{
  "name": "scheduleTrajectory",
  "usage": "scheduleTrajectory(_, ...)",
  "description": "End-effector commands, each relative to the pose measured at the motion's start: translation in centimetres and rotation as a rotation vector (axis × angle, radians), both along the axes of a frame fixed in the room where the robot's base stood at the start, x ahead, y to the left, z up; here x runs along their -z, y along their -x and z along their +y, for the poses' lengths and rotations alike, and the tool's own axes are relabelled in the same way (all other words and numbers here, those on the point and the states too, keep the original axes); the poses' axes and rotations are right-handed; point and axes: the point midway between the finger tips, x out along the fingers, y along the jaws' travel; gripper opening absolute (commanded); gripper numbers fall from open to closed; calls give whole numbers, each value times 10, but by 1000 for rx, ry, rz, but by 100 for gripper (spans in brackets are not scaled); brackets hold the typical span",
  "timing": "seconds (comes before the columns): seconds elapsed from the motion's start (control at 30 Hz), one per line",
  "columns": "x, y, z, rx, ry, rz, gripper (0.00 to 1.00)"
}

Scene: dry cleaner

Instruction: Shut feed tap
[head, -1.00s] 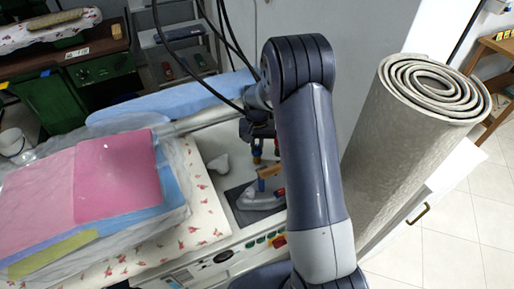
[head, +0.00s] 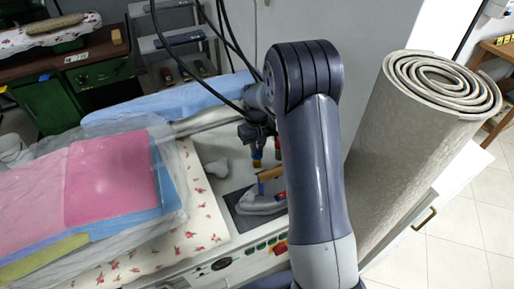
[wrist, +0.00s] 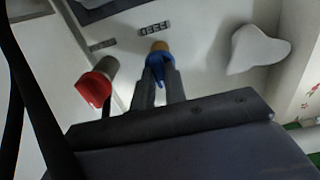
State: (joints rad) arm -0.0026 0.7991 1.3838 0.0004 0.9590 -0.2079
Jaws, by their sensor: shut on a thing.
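A tap with a blue handle on a brass-coloured body (wrist: 160,62) stands on the white machine top in the wrist view. My gripper (wrist: 160,82) is shut on the blue handle, one finger on each side. The fingers hide part of the handle. A second tap with a red knob (wrist: 94,88) is beside it on the left, apart from the fingers. In the head view my gripper (head: 256,138) is over the blue tap (head: 257,158), and the red tap (head: 278,150) shows partly beside my arm.
An iron (head: 262,202) rests on a dark pad just in front of the taps. A white rounded piece (head: 218,168) lies to the left. Folded pink cloths (head: 110,180) lie on the board. A tall foam roll (head: 400,140) stands right of my arm. Black hoses hang behind.

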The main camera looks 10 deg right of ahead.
Motion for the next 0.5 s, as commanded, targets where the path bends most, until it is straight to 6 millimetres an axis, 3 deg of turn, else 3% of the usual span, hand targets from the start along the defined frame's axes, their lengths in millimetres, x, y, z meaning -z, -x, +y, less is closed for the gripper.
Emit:
scheduleTrajectory(0.27, -1, 0, 0, -4, 1, -1, 0)
scheduleTrajectory(0.3, -1, -1, 0, -4, 1, -2, 13)
scheduleTrajectory(0.5, 0, 0, 0, -2, 1, -1, 30)
